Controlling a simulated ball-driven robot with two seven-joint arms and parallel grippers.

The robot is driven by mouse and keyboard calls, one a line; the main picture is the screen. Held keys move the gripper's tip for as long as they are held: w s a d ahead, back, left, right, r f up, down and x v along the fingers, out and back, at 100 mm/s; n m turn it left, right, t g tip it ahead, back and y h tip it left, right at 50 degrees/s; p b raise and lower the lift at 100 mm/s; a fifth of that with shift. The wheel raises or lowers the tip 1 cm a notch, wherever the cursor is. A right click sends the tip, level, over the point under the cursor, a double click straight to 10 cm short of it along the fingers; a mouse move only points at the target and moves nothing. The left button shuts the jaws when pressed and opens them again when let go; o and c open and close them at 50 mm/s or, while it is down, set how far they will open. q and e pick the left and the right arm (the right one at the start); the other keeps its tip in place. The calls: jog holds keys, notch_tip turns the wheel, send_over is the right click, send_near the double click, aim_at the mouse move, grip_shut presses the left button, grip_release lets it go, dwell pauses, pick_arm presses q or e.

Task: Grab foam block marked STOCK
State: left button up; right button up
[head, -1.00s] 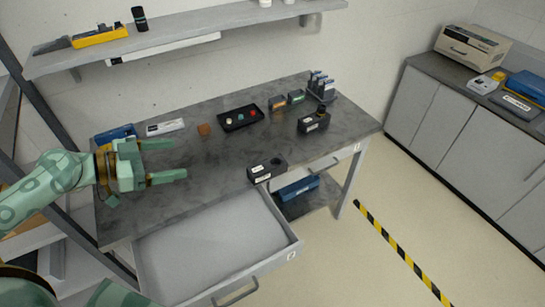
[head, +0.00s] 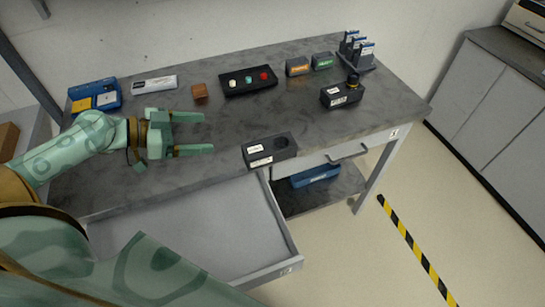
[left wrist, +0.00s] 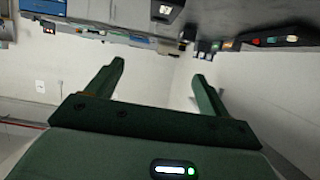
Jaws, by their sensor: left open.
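My left gripper (head: 208,133) is open and empty above the left part of the grey table, fingers pointing right. Its two green fingers also stand apart with nothing between them in the left wrist view (left wrist: 158,70). Two small grey blocks stand at the back right of the table, one with an orange label (head: 298,68) and one with a green label (head: 322,61). Their lettering is too small to read, so I cannot tell which thing is marked STOCK. Both are well to the right of the gripper, apart from it. My right gripper is out of view.
A brown cube (head: 199,91), a black tray (head: 233,91) with coloured pieces and a blue box (head: 83,107) lie at the back. Two dark labelled boxes (head: 257,156) (head: 330,99) stand further right. An open empty drawer (head: 200,232) juts from the table's front.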

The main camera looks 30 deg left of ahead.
pick_arm(q)
jog(key=b, duration=0.3)
send_near(265, 146)
jog(key=b+x, duration=0.3)
jog(key=b, duration=0.3)
jog(key=shift+w+a+f, duration=0.1)
jog(key=shift+w, duration=0.05)
jog(key=shift+w+d+f, duration=0.1)
jog(key=shift+w+d, duration=0.15)
jog(key=shift+d, duration=0.05)
jog(key=shift+w+d, duration=0.45)
jog(key=shift+w+d+p, duration=0.25)
jog(key=shift+d+p, duration=0.05)
jog(key=shift+p, duration=0.05)
jog(key=shift+p+x, duration=0.65)
jog(key=shift+x, duration=0.55)
jog(key=shift+w+d+f, duration=0.25)
jog(key=shift+d+f, duration=0.05)
jog(key=shift+f, duration=0.25)
jog(key=c, duration=1.2)
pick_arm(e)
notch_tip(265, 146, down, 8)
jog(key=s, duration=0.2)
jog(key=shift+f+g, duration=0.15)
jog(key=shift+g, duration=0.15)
pick_arm(q)
jog(key=shift+o, duration=0.2)
jog(key=shift+r, duration=0.1)
